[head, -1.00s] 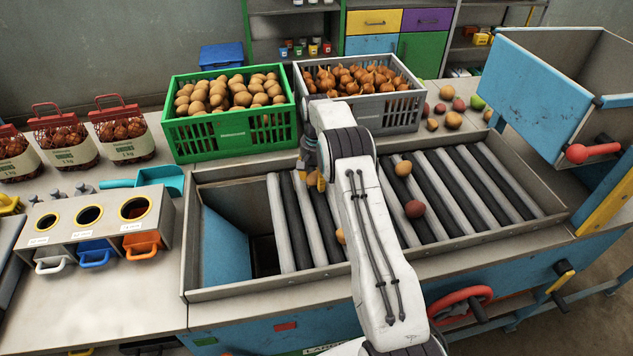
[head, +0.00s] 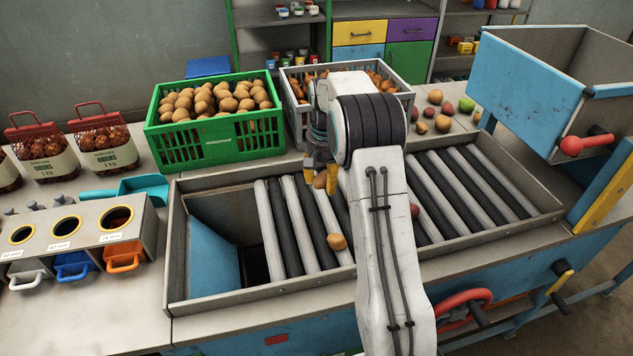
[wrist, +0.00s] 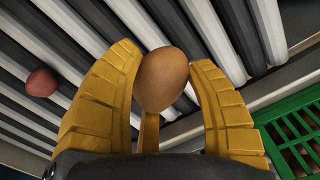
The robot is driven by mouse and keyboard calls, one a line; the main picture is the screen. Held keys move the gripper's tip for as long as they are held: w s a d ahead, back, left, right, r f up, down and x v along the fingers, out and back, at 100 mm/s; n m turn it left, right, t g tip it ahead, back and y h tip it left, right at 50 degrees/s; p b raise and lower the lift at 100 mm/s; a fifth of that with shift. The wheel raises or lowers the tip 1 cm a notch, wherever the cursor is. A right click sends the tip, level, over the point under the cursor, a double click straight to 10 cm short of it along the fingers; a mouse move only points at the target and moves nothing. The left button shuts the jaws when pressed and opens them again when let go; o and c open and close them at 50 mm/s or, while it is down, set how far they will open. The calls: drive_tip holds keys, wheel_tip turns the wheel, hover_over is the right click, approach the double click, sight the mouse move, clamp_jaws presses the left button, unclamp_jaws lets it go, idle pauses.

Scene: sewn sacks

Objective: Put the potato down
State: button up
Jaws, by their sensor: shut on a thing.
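My gripper (head: 322,178) is over the left half of the roller table (head: 240,292), with its yellow fingers pointing down. In the wrist view its fingers are closed around a brown, egg-shaped potato (wrist: 163,80). The potato also shows in the head view (head: 319,181), partly hidden by a finger. The rollers are beneath it; I cannot tell the exact gap. Another tan potato (head: 337,242) lies on the rollers nearer the front, apart from my gripper.
A reddish round item (wrist: 41,83) lies on the rollers. Behind stand a green crate (head: 207,143) of potatoes and a grey crate (head: 291,113) of onions. A dark opening with a blue flap (head: 213,255) is at the table's left end. The sorting box (head: 75,240) stands left.

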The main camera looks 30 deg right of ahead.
drive_tip(key=shift+s+d+r+b, duration=0.2)
drive_tip(key=shift+s+r, duration=0.25)
drive_tip(key=shift+s, duration=0.3)
drive_tip(key=shift+s+d+r+b, duration=0.1)
drive_tip(key=shift+s+r+b, duration=0.1)
drive_tip(key=shift+s+r, duration=0.4)
